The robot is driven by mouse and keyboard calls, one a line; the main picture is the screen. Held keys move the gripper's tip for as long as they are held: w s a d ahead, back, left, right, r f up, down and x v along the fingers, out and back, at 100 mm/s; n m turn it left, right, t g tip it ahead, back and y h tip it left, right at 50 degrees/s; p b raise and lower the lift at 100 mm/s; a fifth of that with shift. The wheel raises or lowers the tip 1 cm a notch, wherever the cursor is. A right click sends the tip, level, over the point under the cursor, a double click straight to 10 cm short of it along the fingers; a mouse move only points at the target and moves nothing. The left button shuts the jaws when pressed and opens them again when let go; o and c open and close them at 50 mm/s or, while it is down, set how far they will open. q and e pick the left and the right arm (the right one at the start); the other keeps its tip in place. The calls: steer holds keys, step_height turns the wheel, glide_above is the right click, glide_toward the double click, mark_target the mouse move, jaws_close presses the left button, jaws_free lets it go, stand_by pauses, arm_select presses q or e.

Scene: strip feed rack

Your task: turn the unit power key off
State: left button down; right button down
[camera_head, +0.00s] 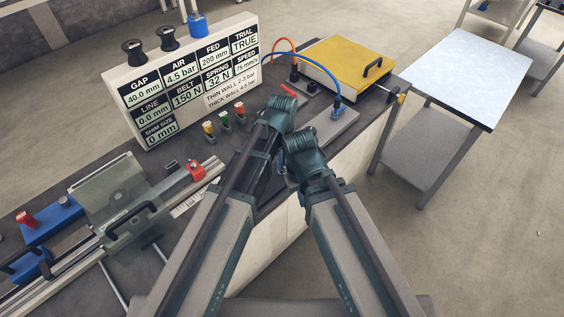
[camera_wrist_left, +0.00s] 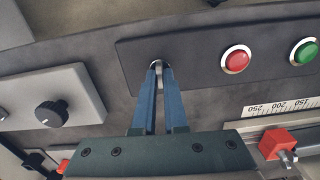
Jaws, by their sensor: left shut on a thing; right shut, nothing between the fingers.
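The power key (camera_wrist_left: 157,64) is a small silvery piece on a dark panel (camera_wrist_left: 190,60) in the left wrist view. My left gripper (camera_wrist_left: 159,72) is shut on it, a blue finger on each side. The fingers cover part of the key, so its angle cannot be read. In the head view my left arm hides the key. My right gripper (camera_head: 305,160) is at the bench's front edge, lower and to the right of the left wrist; it is shut and empty, its fingertips mostly hidden.
A red button (camera_wrist_left: 235,60) and a green button (camera_wrist_left: 304,51) sit beside the key. A grey box with a black knob (camera_wrist_left: 51,114) is on the other side. A red clamp (camera_wrist_left: 285,143) and scale are close. A yellow lid (camera_head: 345,62) stands at the back right.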

arm_select(q)
steer(key=m, duration=0.8)
steer(key=shift+m, duration=0.3)
steer(key=m, duration=0.4)
steer(key=shift+m, duration=2.3)
steer(key=c, duration=1)
jaws_free()
steer(key=shift+o, duration=0.2)
